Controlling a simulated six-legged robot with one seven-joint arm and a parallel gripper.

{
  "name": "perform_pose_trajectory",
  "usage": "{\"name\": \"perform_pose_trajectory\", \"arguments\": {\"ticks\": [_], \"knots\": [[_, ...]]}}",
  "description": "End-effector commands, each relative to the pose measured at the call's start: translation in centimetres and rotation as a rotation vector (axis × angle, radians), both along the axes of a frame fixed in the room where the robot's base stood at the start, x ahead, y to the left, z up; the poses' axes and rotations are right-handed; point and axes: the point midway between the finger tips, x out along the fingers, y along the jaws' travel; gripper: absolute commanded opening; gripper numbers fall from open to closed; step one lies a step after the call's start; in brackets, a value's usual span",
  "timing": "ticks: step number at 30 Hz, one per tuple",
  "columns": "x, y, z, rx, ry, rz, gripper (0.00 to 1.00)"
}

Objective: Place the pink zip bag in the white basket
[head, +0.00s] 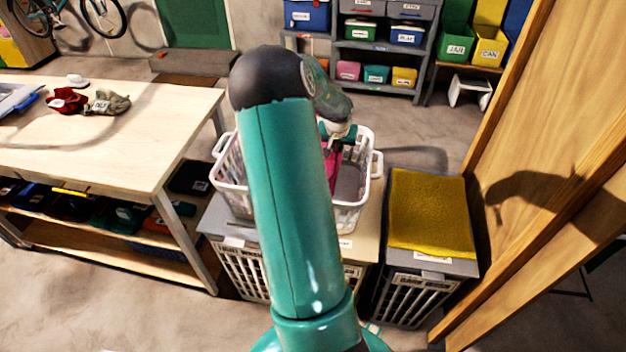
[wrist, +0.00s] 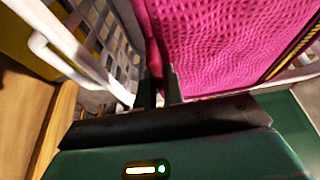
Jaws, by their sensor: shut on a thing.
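The white basket (head: 228,170) stands on a light top over a slatted hamper, partly hidden behind my arm. The pink zip bag (head: 331,168) shows as a narrow strip inside the basket's outline, below my gripper (head: 335,140). In the wrist view the bag (wrist: 225,40) fills the upper middle and right, with a dark and yellow zip edge at far right. My gripper (wrist: 160,88) is shut on the bag's edge. White basket wall (wrist: 82,55) shows to its left. Whether the bag touches the basket floor is hidden.
A yellow cloth (head: 428,210) covers a grey hamper to the right, near a tall wooden panel (head: 545,150). A wooden workbench (head: 120,140) with gloves (head: 108,102) stands at left. Shelves with bins (head: 376,75) stand behind, with clear floor between.

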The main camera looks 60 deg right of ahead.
Motion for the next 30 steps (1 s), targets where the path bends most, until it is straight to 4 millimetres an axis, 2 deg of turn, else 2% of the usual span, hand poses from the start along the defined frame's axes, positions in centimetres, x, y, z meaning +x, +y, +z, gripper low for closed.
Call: {"name": "perform_pose_trajectory", "arguments": {"ticks": [6,11,18,29,30], "knots": [[0.1,0.1,-4.1,0.002,0.001,-0.003,0.00],[0.2,0.0,-5.5,0.001,0.000,0.000,0.00],[0.2,-0.2,-8.6,0.000,0.000,0.000,0.00],[0.1,-0.3,-9.1,-0.001,-0.001,0.000,0.00],[0.1,-0.2,-9.1,0.000,-0.001,0.001,0.17]]}}
